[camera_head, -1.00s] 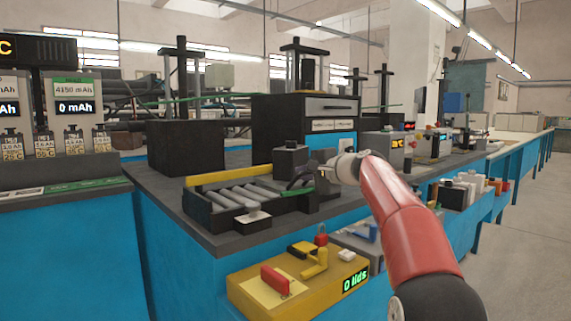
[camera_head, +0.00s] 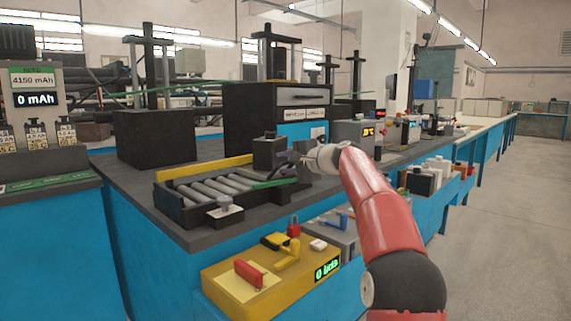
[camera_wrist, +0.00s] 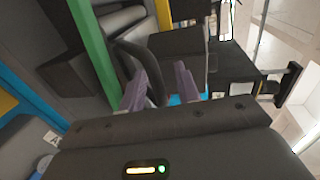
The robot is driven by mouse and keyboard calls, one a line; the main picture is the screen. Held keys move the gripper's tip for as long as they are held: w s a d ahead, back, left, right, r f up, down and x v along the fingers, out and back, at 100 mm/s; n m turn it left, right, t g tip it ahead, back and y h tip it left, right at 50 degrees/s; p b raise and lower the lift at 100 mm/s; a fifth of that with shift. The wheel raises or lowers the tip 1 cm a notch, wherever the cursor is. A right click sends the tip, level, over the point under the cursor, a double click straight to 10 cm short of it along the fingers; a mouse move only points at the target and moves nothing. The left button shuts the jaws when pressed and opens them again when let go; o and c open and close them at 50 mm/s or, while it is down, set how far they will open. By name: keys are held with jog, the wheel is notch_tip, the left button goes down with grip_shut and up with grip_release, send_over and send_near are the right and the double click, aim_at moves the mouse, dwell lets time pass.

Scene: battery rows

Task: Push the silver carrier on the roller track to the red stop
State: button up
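The roller track (camera_head: 181,215) is a dark frame with grey rollers (camera_head: 215,189) and a yellow rail (camera_head: 205,170) along its far side. No red stop can be made out on the track. My gripper (camera_wrist: 160,80) is at the track's right end, beside a dark block (camera_head: 269,153).
A yellow case (camera_head: 225,285) with a red handle and a grey case stand in front of the bench. A large dark cabinet (camera_head: 255,105) and a dark box (camera_head: 155,138) stand behind the track. White and dark bottles (camera_head: 435,170) are at the right.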

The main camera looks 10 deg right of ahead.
jog(key=b+v, duration=0.2)
jog(key=v, duration=0.5)
jog(key=shift+s+d+r, duration=0.15)
jog(key=shift+s+d, duration=0.05)
jog(key=shift+s, duration=0.1)
jog(key=shift+a, duration=0.1)
